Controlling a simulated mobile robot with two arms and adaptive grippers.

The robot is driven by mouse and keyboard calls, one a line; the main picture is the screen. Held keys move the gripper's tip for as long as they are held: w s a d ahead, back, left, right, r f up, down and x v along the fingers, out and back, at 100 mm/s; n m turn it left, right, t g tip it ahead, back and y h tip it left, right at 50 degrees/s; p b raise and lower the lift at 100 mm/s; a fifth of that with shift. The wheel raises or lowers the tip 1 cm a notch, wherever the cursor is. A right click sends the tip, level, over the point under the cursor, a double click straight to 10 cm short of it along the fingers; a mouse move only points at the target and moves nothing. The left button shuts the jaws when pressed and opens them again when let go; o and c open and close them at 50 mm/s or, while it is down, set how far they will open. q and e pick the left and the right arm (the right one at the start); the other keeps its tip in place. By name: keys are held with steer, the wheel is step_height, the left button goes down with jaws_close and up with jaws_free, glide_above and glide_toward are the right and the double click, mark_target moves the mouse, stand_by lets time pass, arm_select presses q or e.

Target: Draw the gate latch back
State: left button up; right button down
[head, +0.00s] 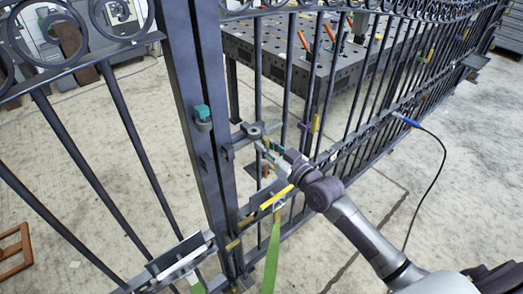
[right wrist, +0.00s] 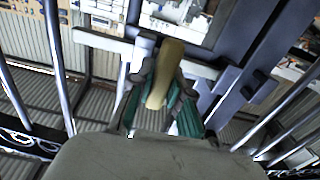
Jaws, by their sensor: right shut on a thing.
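The gate latch (head: 240,138) is a dark grey bar with a round end, beside the thick gate post (head: 203,115) in the head view. In the right wrist view the latch bar (right wrist: 103,41) runs across behind a tan handle (right wrist: 165,75). My right gripper (head: 267,149) is at the latch, its arm coming in from the lower right. In the right wrist view its teal-padded fingers (right wrist: 160,110) are shut on the handle, one on each side. The fingers hide part of the bar, and I cannot tell how far it reaches into the post.
Vertical gate bars (head: 330,95) stand close around my right arm. A teal and grey fitting (head: 202,117) sticks out from the post. Below the latch are a yellow bar (head: 276,197) and a green strap (head: 272,257).

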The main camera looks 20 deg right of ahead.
steer(key=shift+w+d+r, duration=0.1)
steer(key=shift+d, duration=0.1)
steer(key=c, duration=1.4)
jaws_free()
steer(key=shift+o, duration=1.3)
steer(key=shift+d, duration=0.1)
steer(key=shift+o, duration=0.3)
arm_select(q)
steer(key=shift+s+d, duration=0.1)
steer(key=shift+s, duration=0.2)
arm_select(e)
steer(key=v, duration=1.2)
